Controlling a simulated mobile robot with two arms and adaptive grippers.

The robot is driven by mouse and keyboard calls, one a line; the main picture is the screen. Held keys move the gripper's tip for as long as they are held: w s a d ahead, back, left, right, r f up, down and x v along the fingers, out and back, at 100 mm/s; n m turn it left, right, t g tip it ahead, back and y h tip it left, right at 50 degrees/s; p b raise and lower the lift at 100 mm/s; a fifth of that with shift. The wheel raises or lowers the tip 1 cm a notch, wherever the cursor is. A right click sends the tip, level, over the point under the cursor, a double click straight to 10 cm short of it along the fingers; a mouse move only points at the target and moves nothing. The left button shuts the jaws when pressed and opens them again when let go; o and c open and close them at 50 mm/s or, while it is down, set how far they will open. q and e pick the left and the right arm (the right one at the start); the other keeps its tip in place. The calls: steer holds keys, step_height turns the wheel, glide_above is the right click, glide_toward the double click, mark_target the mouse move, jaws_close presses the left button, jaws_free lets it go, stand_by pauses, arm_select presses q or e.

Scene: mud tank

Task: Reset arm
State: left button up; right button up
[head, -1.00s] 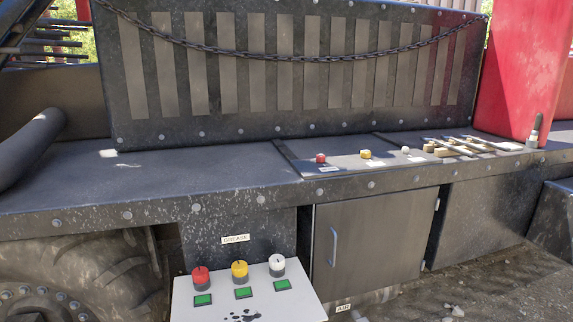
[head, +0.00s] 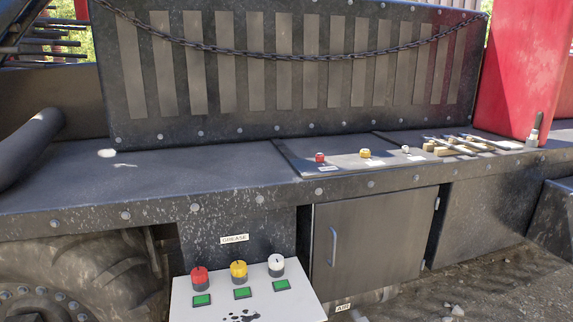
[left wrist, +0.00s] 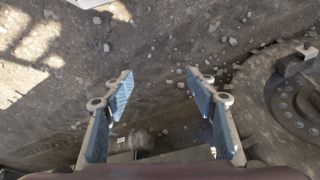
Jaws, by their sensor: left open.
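My left gripper (left wrist: 160,90) shows in the left wrist view. Its two blue-padded fingers stand wide apart with nothing between them. Stony brown ground lies beyond the fingers. Neither gripper shows in the head view, and my right gripper is in no frame.
A dark metal deck (head: 200,175) runs across the head view. It bears small red, yellow and white knobs and several tools (head: 460,145). Below is a white panel (head: 215,305) with red, yellow and white knobs, beside a cabinet door (head: 375,240). A wheel (left wrist: 290,95) is at right in the wrist view.

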arm_select(q)
step_height(320, 180, down, 26)
steer(key=s+g, duration=0.1)
steer(key=s+a+f+g, duration=0.1)
steer(key=s+a+f, duration=0.2)
steer(key=s+f, duration=1.3)
steer(key=shift+s+f+m, duration=0.25)
steer(key=shift+s+m, duration=0.05)
steer(key=shift+s, duration=0.55)
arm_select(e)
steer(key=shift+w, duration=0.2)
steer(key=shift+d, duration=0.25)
arm_select(q)
steer(key=shift+c, duration=0.2)
